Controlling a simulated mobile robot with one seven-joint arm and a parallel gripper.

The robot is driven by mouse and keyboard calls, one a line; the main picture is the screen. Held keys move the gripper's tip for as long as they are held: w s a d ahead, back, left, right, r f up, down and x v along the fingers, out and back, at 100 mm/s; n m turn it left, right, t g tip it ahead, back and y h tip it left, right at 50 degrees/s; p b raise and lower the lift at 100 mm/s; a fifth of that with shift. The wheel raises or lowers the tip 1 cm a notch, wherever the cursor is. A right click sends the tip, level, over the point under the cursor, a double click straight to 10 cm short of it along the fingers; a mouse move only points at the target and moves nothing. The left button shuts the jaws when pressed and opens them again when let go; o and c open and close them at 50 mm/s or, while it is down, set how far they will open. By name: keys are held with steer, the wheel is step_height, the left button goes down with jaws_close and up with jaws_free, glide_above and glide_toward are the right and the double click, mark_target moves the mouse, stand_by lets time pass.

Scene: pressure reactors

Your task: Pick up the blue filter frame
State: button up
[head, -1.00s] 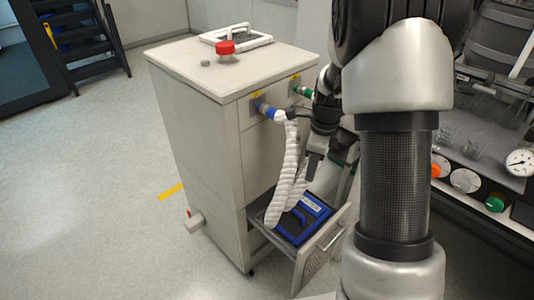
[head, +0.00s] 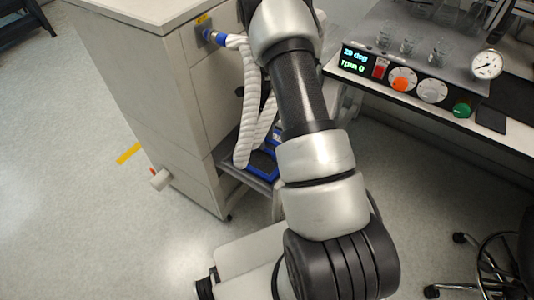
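The blue filter frame (head: 261,163) lies in the open lower drawer (head: 231,160) of the white cabinet. Only part of the frame shows, between a white corrugated hose and my arm. My arm crosses the middle of the head view in front of the drawer. My gripper is hidden behind the arm and hose, so its fingers and its distance from the frame cannot be seen.
The white cabinet (head: 150,95) stands at the left, with the white hose (head: 247,105) hanging from a blue connector (head: 213,37) over the drawer. A bench with a control panel (head: 410,82) is at the right. A wheeled chair (head: 500,255) stands at the lower right.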

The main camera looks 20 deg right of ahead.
mark_target(263, 165)
steer(key=f, duration=0.2)
steer(key=f+b, duration=0.1)
steer(key=f, duration=0.3)
steer(key=shift+w+a+f, duration=0.2)
steer(key=shift+a+f, duration=0.05)
steer(key=shift+a, duration=0.1)
steer(key=shift+r, duration=0.1)
jaws_close()
